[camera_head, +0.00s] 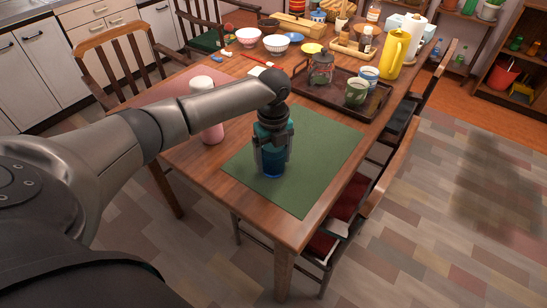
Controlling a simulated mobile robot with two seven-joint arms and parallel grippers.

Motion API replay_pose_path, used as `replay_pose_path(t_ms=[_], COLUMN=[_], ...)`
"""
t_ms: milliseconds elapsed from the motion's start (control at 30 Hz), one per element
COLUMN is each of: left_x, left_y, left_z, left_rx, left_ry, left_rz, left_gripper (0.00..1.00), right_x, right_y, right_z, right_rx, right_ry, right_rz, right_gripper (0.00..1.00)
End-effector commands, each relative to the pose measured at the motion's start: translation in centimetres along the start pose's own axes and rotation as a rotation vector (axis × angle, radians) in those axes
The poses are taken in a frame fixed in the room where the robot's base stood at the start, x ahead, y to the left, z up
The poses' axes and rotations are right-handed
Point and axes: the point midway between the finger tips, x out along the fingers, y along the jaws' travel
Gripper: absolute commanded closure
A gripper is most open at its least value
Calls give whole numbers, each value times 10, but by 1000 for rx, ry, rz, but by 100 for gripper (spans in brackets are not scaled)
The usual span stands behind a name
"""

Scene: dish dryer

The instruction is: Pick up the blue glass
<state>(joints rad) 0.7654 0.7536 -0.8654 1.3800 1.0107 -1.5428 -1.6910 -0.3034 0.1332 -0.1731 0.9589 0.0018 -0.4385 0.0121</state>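The blue glass (272,171) stands upright on the green mat (318,150) on the wooden table. My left gripper (272,160) points straight down over the glass from above. Its two fingers are on opposite sides of the glass and hide much of its upper part. I cannot tell whether the fingers press on the glass or stand slightly apart from it. My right gripper is not in view.
A pink bottle with a white cap (209,112) stands left of the mat, partly behind my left arm. A dark tray (311,88) with a jar and cups lies behind it. Bowls (276,44) and a yellow jug (393,54) stand farther back. The mat's right part is clear.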

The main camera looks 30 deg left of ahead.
Motion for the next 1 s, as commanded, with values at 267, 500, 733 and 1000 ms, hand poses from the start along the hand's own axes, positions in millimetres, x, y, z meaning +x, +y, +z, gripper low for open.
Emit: replay_pose_path(t_ms=[267, 500, 733, 1000], left_x=[0, 1, 0, -12], left_y=[0, 0, 0, 0], left_z=[0, 0, 0, 0], left_rx=[0, 0, 0, 0], left_ry=[0, 1, 1, 0], left_rz=[1, 2, 1, -1], left_gripper=[51, 78, 84, 84], right_x=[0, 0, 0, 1], right_y=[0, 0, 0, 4], right_z=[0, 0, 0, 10], right_rx=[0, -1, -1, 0], right_ry=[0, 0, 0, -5], right_rz=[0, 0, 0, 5], right_gripper=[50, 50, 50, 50])
